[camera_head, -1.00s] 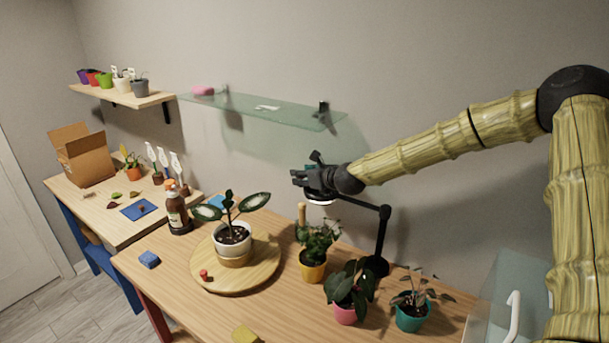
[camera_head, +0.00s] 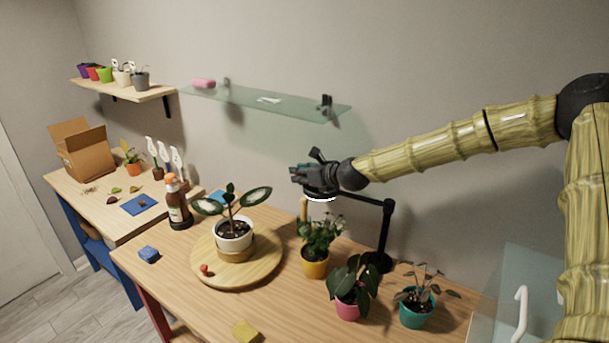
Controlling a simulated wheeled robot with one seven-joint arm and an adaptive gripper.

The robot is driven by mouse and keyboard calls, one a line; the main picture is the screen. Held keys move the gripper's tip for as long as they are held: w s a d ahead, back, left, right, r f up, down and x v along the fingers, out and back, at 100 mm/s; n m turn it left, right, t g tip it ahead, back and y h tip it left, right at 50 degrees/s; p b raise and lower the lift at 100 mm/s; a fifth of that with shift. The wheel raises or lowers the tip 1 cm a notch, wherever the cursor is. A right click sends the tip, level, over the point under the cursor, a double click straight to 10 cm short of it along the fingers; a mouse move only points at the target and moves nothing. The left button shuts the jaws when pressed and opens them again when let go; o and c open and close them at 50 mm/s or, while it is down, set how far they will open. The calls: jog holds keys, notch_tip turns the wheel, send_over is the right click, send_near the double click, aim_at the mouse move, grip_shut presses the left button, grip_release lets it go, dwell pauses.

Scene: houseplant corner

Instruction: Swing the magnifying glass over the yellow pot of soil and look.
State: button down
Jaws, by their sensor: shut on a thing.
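The magnifying glass (camera_head: 320,199) shows as a pale, bright-rimmed disc at the end of a black jointed arm. Its upright black stand (camera_head: 384,235) rises from a round base behind the pots. My gripper (camera_head: 312,180) is shut at the head of the glass and covers most of it. The yellow pot (camera_head: 315,269) stands on the table below the lens and holds a leafy green plant. The leaves hide its soil. The lens hangs above the plant, with a gap between them.
A pink pot (camera_head: 347,309) and a teal pot (camera_head: 416,316) with plants stand to the right. A round wooden board (camera_head: 266,272) bears a white pot (camera_head: 233,238) at left. A glass shelf (camera_head: 270,106) juts from the wall above. The table's front middle is fairly clear.

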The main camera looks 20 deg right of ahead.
jog(key=s+a+n+g+y+b, duration=0.2)
jog(key=s+a+n+y, duration=0.1)
jog(key=s, duration=0.4)
jog(key=s+a+n+g+y+b, duration=0.2)
jog(key=s+a+n+g+y, duration=0.1)
jog(key=s, duration=0.4)
jog(key=shift+s+a+r+n, duration=0.25)
jog(key=shift+a+n, duration=0.15)
jog(key=shift+a, duration=0.15)
jog(key=c, duration=1.5)
grip_release()
jog(key=shift+o, duration=0.8)
jog(key=shift+s+d, duration=0.2)
jog(key=v, duration=1.1)
jog(key=shift+d, duration=0.3)
